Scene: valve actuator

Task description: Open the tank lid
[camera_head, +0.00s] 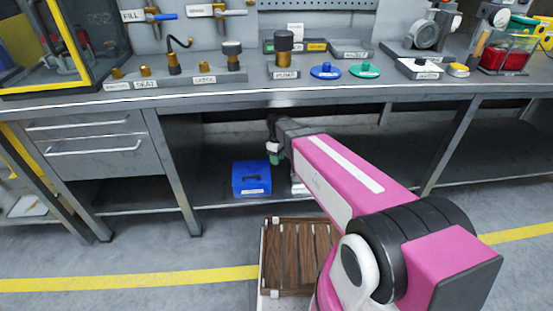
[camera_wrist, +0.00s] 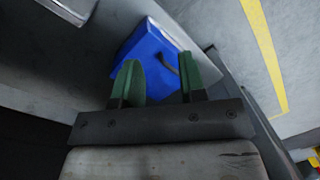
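My gripper (camera_head: 274,153) is under the workbench, above and to the right of a blue box in the head view. In the wrist view its two green fingers (camera_wrist: 159,60) stand apart with nothing between them. A clear-walled tank (camera_head: 506,58) with red contents stands at the bench's right end, with a green item above it. I cannot tell its lid clearly. A yellow-framed glass enclosure (camera_head: 92,42) stands at the left end; I cannot tell whether either is the task's tank. The tank is not recognisable in the wrist view.
The blue box (camera_head: 251,178) sits on the lower shelf and shows beyond my fingers (camera_wrist: 150,48). The bench top (camera_head: 215,97) holds brass fittings, a blue disc (camera_head: 326,71) and a green disc (camera_head: 364,69).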

